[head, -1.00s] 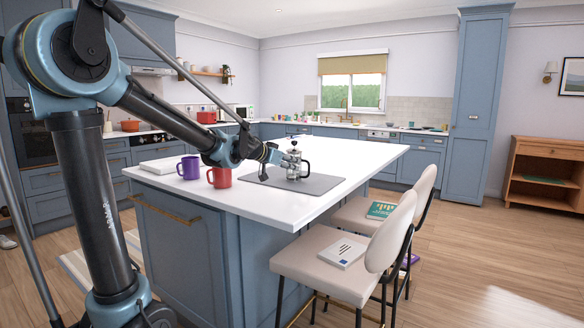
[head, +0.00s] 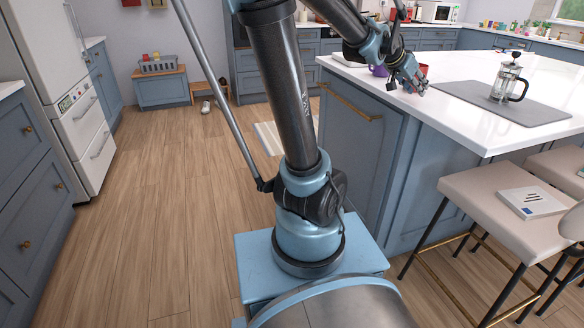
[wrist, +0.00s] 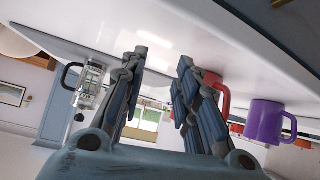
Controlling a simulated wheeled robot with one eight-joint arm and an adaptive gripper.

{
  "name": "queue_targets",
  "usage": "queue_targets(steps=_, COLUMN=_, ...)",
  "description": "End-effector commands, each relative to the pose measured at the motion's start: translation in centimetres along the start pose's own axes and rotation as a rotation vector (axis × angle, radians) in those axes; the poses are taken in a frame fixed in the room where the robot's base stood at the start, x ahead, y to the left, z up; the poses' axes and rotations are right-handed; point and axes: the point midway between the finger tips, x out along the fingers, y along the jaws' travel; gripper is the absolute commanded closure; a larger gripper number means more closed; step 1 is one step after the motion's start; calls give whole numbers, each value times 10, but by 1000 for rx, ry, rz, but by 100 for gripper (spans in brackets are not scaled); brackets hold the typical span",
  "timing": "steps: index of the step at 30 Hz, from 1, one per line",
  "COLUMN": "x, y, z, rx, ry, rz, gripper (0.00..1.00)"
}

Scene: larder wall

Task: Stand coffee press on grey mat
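The coffee press (head: 507,80), clear glass with a metal frame and black handle, stands upright on the grey mat (head: 455,91) on the white island top. It also shows in the wrist view (wrist: 90,84), to the left of my fingers and apart from them. My gripper (head: 420,88) is left of the mat near the island's front edge, clear of the press. In the wrist view my gripper (wrist: 160,75) has its fingers spread with nothing between them.
A purple mug (wrist: 268,121) and a red mug (wrist: 216,90) stand on the island beside my gripper. A stool (head: 500,195) with a booklet (head: 533,202) on its seat stands at the island's right side. The wooden floor (head: 160,220) on the left is open.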

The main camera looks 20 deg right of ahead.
Motion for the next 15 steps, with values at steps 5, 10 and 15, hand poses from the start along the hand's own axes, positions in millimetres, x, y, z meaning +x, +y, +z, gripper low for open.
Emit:
queue_targets(steps=5, x=-40, y=-45, z=60, rx=-122, ry=-86, rz=-103, gripper=71)
queue_targets(steps=10, x=-80, y=-77, z=124, rx=-256, ry=-172, rz=-208, gripper=71)
queue_targets(steps=15, x=-121, y=-98, z=192, rx=-410, ry=-259, rz=-320, gripper=71)
